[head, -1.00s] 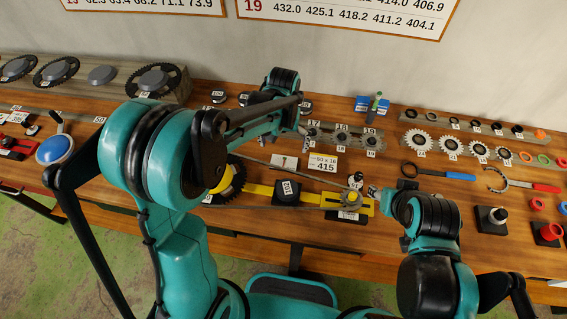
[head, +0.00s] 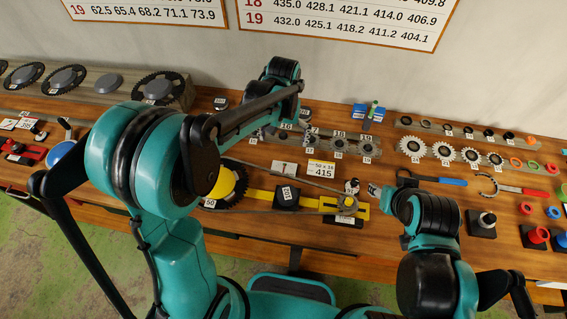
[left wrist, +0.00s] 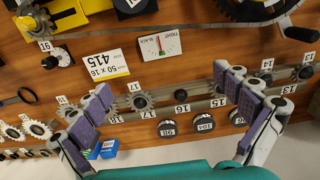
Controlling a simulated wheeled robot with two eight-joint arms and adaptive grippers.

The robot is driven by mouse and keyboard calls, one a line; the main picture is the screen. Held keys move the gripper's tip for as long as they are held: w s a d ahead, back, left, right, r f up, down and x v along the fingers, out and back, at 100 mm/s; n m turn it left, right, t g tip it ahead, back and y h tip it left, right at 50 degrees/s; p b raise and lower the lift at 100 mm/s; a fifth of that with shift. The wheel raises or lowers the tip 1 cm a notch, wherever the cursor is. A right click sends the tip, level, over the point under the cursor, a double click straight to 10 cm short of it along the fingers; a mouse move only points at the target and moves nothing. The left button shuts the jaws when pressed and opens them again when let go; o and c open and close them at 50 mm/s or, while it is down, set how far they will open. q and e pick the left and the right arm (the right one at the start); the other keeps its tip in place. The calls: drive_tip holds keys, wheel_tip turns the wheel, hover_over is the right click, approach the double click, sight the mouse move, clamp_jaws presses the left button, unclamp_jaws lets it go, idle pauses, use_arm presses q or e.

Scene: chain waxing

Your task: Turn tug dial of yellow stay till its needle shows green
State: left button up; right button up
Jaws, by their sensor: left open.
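The yellow stay (head: 262,194) lies along the bench front, with a dark chainring (head: 238,196) at its left end and a chain running to its right end. A small black knob with a pale top (head: 352,187) stands by that end; it also shows in the left wrist view (left wrist: 57,57). A white gauge card (left wrist: 160,44) reads TIGHT, with red and green marks; its needle reading is too small to tell. My left gripper (left wrist: 170,88) is open and empty over the row of small sprockets, behind the card. My right gripper (head: 376,191) is near the knob, mostly hidden.
A 415 card (head: 321,174) lies behind the stay. Numbered sprockets (left wrist: 139,101) sit on a rail. Blue boxes (head: 366,113) stand behind. A blue-handled tool (head: 452,181) and black-based posts (head: 482,222) are at right.

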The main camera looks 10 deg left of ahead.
use_arm(q)
wheel_tip(320, 180, up, 2)
drive_tip(key=shift+r+p, duration=0.25)
drive_tip(key=shift+p, duration=0.15)
use_arm(e)
drive_tip(key=shift+r, duration=0.8)
wheel_tip(320, 180, down, 16)
drive_tip(key=b, duration=1.6)
drive_tip(key=shift+r, duration=0.1)
drive_tip(key=shift+f, duration=0.25)
use_arm(q)
drive_tip(key=s+a+f+t, duration=0.3)
drive_tip(key=s+f, duration=0.1)
drive_tip(key=s, duration=0.4)
drive_tip(key=s+a+f+t, duration=0.4)
drive_tip(key=s+f, duration=0.1)
drive_tip(key=s, duration=0.3)
drive_tip(key=shift+s+a+f, duration=0.15)
drive_tip(key=shift+a+f, duration=0.05)
drive_tip(key=shift+a, duration=0.1)
drive_tip(key=shift+c, duration=0.3)
